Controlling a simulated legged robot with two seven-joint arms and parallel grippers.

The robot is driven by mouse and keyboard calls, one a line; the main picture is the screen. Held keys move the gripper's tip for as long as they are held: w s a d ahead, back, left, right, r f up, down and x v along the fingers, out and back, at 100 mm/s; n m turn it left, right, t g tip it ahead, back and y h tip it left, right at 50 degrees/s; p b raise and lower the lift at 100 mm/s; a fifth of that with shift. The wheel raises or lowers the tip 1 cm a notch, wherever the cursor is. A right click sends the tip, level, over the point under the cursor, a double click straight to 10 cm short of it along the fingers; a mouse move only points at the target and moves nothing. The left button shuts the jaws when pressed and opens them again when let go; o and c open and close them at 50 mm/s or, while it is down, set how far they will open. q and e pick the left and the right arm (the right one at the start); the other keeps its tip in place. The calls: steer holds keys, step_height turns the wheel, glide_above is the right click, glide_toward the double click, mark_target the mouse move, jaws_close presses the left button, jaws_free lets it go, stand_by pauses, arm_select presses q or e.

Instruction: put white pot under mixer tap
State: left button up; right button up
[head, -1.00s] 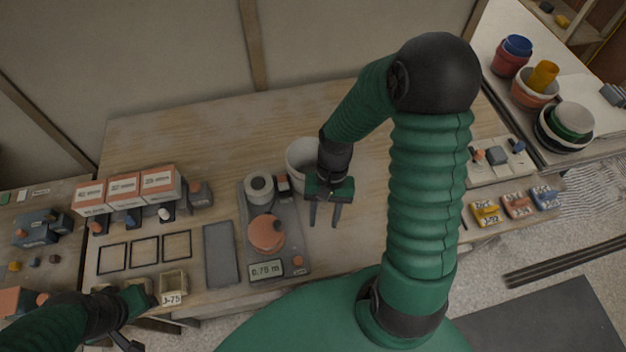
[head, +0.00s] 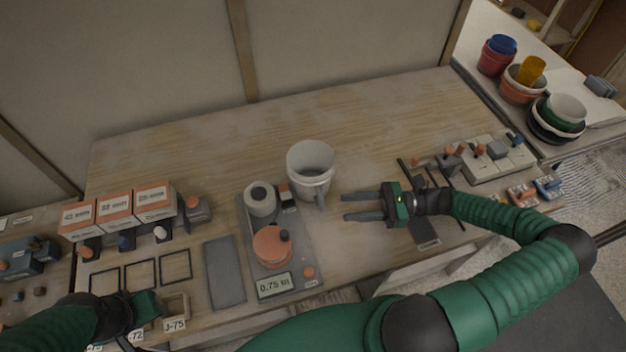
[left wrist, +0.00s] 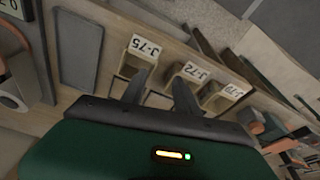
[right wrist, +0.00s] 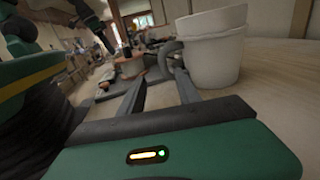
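The white pot (head: 311,168) stands upright on the bench, with a grey handle (head: 320,197) pointing toward the front edge. My right gripper (head: 345,207) is open and empty, just right of the handle, with its fingers pointing left. A grey device (head: 297,240) with a white cylinder, an orange disc and a 0.75 display stands left of the pot. I cannot tell which part is the mixer tap. My left gripper (left wrist: 160,88) is open and empty above the labelled bins.
Orange-white boxes (head: 116,209) stand at the left. A grey flat plate (head: 224,272) lies beside the device. Small switch blocks (head: 490,158) are at the right, and stacked coloured pots (head: 556,118) stand on a side table. The bench behind the white pot is clear.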

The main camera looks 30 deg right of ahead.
mark_target(320, 210)
steer(key=x, duration=1.1)
steer(key=shift+w+f, duration=0.1)
steer(key=shift+f, duration=0.1)
steer(key=shift+d, duration=0.1)
steer(key=shift+c, duration=0.8)
jaws_close()
